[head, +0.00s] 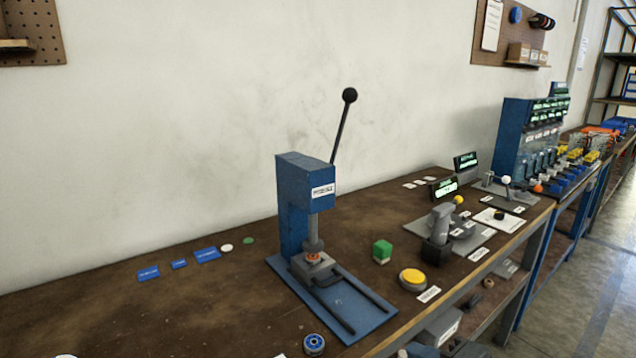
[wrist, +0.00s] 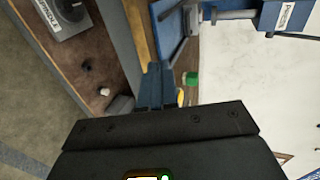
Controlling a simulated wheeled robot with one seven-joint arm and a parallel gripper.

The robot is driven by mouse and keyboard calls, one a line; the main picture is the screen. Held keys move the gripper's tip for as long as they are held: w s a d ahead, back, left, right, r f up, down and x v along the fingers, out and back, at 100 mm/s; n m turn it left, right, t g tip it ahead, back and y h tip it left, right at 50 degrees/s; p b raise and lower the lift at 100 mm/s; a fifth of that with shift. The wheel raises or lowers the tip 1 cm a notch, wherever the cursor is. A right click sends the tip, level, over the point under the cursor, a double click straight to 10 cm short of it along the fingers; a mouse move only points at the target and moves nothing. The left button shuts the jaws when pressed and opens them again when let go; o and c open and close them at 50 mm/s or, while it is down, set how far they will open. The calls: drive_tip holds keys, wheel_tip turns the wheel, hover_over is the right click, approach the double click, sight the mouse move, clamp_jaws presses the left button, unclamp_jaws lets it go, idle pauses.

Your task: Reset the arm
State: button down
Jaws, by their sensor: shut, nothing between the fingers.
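My gripper (wrist: 155,85) shows in the wrist view, its two fingers together and empty. I cannot make out the gripper clearly in the head view. The blue lever press (head: 304,190) stands on the wooden bench with its black-knobbed lever raised. A small orange-brown part sits on the press's grey block (head: 314,266).
A lower shelf holds a grey labelled box (head: 441,325). Open floor (head: 590,300) lies at the right.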

drive_tip(key=s+d+f+n+t+h, duration=0.1)
drive_tip(key=s+d+f+h, duration=0.2)
drive_tip(key=s, duration=0.8)
drive_tip(key=s+d+f+n+t+h, duration=0.1)
drive_tip(key=s+f+n+h, duration=0.15)
drive_tip(key=s+f, duration=0.6)
drive_tip(key=s+r+n+h, duration=0.1)
drive_tip(key=s+r+n, duration=0.2)
drive_tip(key=s+r, duration=0.5)
drive_tip(key=s+r+n+t+h, duration=0.1)
drive_tip(key=s+r+n, duration=0.3)
drive_tip(key=s+r, duration=0.4)
drive_tip(key=s, duration=0.6)
drive_tip(key=shift+t, duration=0.3)
drive_tip(key=c, duration=1.8)
unclamp_jaws()
